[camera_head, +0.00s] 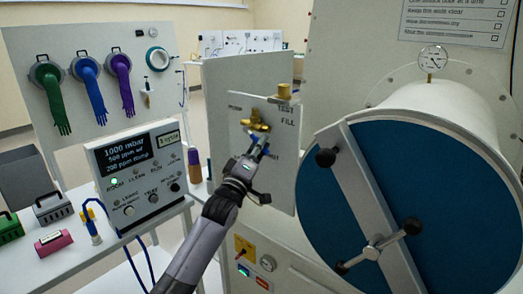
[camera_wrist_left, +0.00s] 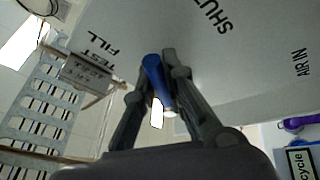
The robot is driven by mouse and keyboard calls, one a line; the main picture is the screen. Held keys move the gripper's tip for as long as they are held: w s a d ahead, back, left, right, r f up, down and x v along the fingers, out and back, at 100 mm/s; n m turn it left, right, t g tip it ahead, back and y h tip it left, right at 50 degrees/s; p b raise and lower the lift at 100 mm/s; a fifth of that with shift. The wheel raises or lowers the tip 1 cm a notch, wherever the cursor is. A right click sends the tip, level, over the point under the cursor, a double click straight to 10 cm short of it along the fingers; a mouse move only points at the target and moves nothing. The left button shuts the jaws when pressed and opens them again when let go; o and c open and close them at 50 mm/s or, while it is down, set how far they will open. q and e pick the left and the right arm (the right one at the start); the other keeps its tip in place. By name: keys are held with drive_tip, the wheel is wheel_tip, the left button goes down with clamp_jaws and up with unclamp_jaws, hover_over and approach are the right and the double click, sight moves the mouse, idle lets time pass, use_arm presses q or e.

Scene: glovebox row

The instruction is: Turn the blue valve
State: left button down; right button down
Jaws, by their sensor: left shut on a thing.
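The valve panel (camera_head: 282,180) is a pale upright plate with words such as TEST and FILL on it. A brass valve body (camera_head: 258,125) sits on it. My left gripper (camera_head: 258,150) reaches up to the panel just below the brass body. In the left wrist view the blue valve handle (camera_wrist_left: 154,72) lies between the two fingers of my left gripper (camera_wrist_left: 162,82), which are closed on it. In the head view the gripper mostly hides the handle. SHUT and AIR IN also show on the panel in the wrist view. My right gripper is not in view.
A big round blue door (camera_head: 310,215) with a grey bar and black-knobbed handles stands close on the right. A control box (camera_head: 138,175) with a display stands left. Gloves hang on a board (camera_head: 115,115) behind it. Small cases (camera_head: 52,207) lie on the left bench.

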use_arm(q)
drive_tip(key=shift+f+m, duration=0.15)
drive_tip(key=shift+m, duration=0.15)
drive_tip(key=c, duration=1.6)
unclamp_jaws()
drive_tip(key=shift+c, duration=0.2)
drive_tip(key=v, duration=1.2)
drive_tip(key=shift+w+a, duration=0.1)
drive_tip(key=shift+a, duration=0.05)
drive_tip(key=shift+c, duration=0.2)
